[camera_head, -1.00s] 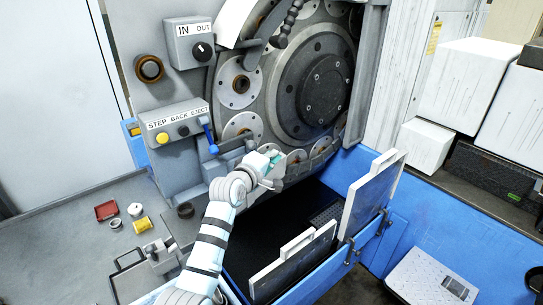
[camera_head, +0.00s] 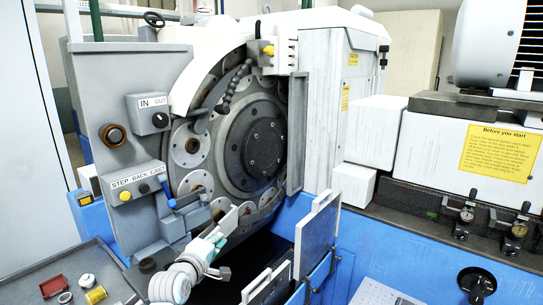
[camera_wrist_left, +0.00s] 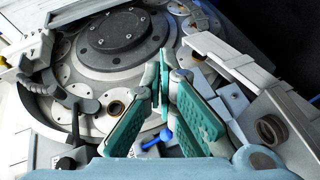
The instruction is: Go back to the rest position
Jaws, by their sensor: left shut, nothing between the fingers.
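My left gripper (camera_head: 226,228) is in front of the lower part of the grinder, right of the blue-handled lever (camera_head: 168,192). It is shut and empty. In the left wrist view its teal-padded fingers (camera_wrist_left: 163,75) show in front of the grinder's round plate (camera_wrist_left: 115,38), and a blue lever handle (camera_wrist_left: 157,139) shows between and behind the finger links. My left arm comes up from the bottom of the head view. My right gripper is in neither view.
The grinder's large dark disc (camera_head: 255,150) is above my gripper. Grey panels (camera_head: 315,240) with handles stand at the blue bin's edge on the right. A red tray (camera_head: 52,284) and a yellow spool (camera_head: 96,295) lie on the left table.

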